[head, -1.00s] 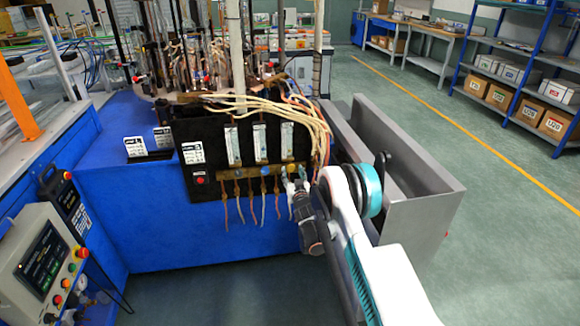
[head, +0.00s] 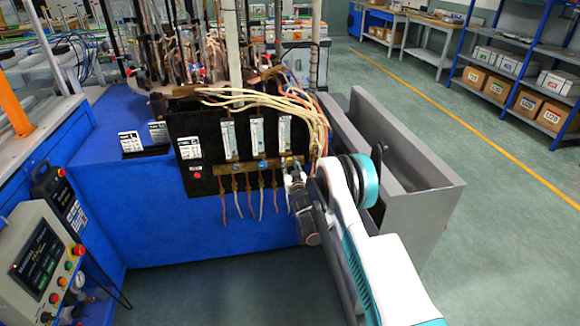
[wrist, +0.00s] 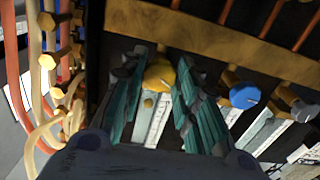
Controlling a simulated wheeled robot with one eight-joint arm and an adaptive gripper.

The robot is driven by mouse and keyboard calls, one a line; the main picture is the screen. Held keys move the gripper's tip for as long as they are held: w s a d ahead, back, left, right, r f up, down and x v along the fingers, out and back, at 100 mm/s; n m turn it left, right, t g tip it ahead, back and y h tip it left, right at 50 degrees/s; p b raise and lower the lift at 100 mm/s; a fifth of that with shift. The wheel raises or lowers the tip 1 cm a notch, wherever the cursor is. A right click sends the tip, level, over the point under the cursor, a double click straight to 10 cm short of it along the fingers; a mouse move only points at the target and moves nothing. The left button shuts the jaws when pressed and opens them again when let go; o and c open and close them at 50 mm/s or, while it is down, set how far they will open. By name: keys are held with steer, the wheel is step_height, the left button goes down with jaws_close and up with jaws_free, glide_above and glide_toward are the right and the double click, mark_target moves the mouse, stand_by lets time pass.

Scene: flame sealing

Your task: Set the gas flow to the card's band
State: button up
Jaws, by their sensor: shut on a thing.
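My gripper (wrist: 155,82) is shut on the yellow knob (wrist: 160,75), with its teal-padded fingers on either side. In the head view my gripper (head: 294,177) is at the right end of the brass rail (head: 232,168), and the knob is mostly hidden there. A blue knob (wrist: 245,95) is apart from the fingers; it also shows in the head view (head: 263,164). Three upright flow tubes, left (head: 229,140), middle (head: 257,133) and right (head: 285,132), stand above the rail on the black panel (head: 205,125). A white card (head: 189,148) is on the panel's left; its print and the tube readings are too small to read.
Pale hoses (head: 255,98) loop over the panel's top right. Thin hoses (head: 262,203) hang below the rail. A grey metal trough (head: 425,215) stands close right of my arm. Two small cards, left (head: 130,141) and right (head: 159,131), stand on the blue bench.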

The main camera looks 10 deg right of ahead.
steer(key=n, duration=0.9)
steer(key=shift+n, duration=0.3)
stand_by(0.4)
steer(key=o, duration=1.1)
steer(key=shift+c, duration=0.2)
steer(key=shift+s, duration=0.1)
